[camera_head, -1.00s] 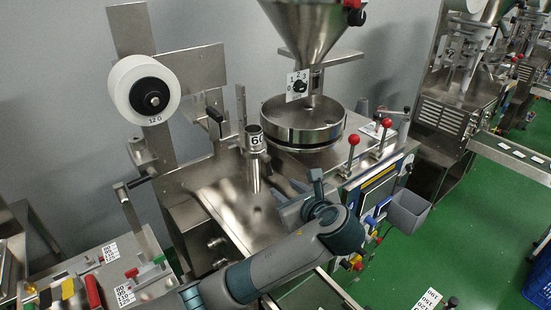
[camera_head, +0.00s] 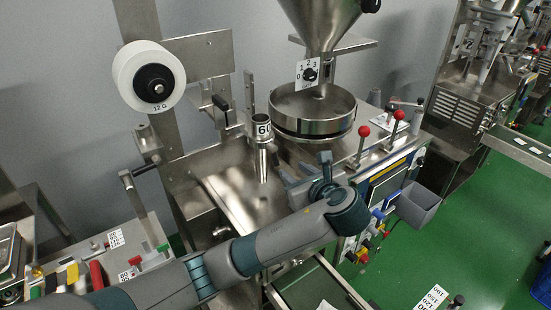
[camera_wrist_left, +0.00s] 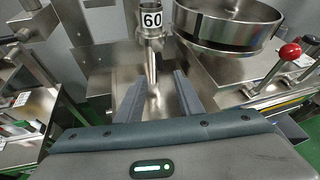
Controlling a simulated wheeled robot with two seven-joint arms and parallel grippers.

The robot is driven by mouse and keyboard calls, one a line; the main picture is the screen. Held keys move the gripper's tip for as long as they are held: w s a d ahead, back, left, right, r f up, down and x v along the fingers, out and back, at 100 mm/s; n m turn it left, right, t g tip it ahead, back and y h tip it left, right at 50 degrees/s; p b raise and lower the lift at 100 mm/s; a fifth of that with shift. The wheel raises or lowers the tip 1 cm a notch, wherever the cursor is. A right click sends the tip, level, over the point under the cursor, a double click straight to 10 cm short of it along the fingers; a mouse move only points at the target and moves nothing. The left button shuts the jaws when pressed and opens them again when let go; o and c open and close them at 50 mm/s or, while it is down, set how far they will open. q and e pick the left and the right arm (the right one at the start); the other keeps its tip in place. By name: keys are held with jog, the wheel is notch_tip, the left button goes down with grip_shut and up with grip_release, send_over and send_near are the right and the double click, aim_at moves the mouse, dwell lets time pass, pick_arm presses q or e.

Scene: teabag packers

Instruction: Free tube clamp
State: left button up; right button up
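A metal tube labelled 60 (camera_head: 263,130) stands upright in a bracket above the sloped steel machine top. It also shows in the wrist view (camera_wrist_left: 151,50). A black-handled lever (camera_head: 220,104) stands left of the tube; I take it for the tube clamp, but cannot tell whether it is locked. My left gripper (camera_head: 304,166) is to the right of the tube in the head view. In the wrist view its two fingers (camera_wrist_left: 158,82) are apart, with nothing held, and point toward the tube's lower end. Contact is not visible. My right gripper is not in view.
A round steel pan (camera_head: 313,108) stands just right of the tube, below a hopper (camera_head: 322,20). Red-knobbed levers (camera_head: 363,133) rise at the right. A white film roll (camera_head: 148,77) and a crank (camera_head: 142,172) are at the left. Green floor lies right.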

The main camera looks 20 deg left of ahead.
aim_at(276, 158)
pick_arm(q)
jog(key=p+x, duration=0.4)
jog(key=x, duration=1)
jog(key=shift+a+r, duration=0.1)
jog(key=shift+r, duration=0.05)
jog(key=shift+p+x, duration=0.35)
jog(key=shift+x, duration=0.5)
jog(key=shift+c, duration=0.7)
grip_shut()
